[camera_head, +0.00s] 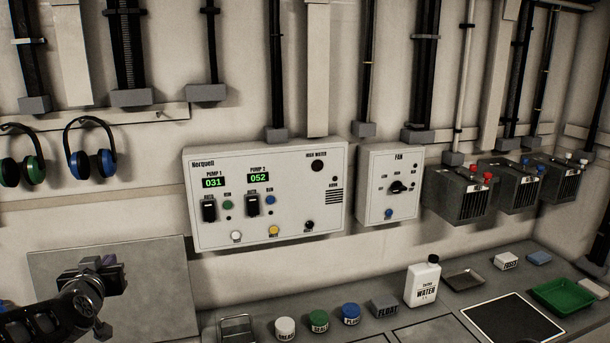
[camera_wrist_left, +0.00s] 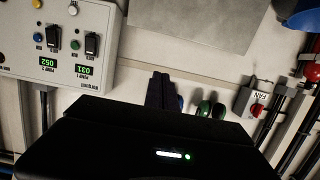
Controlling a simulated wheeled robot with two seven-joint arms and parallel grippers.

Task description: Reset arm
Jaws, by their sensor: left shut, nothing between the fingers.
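My left gripper (camera_head: 108,272) is at the lower left of the head view, in front of a plain grey panel (camera_head: 160,262) and left of the Norquell control box (camera_head: 265,195). It is shut and holds nothing. In the left wrist view its closed dark fingers (camera_wrist_left: 163,92) point at the wall, and the control box (camera_wrist_left: 70,35) appears upside down at the upper left. The pump displays read 031 and 052. My right gripper is in neither view.
A fan box (camera_head: 391,185) and several grey battery-like units (camera_head: 462,192) line the wall on the right. Ear muffs (camera_head: 90,150) hang at the left. The bench below holds jars, a white water bottle (camera_head: 423,284), a small tray (camera_head: 465,279) and a green tray (camera_head: 562,295).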

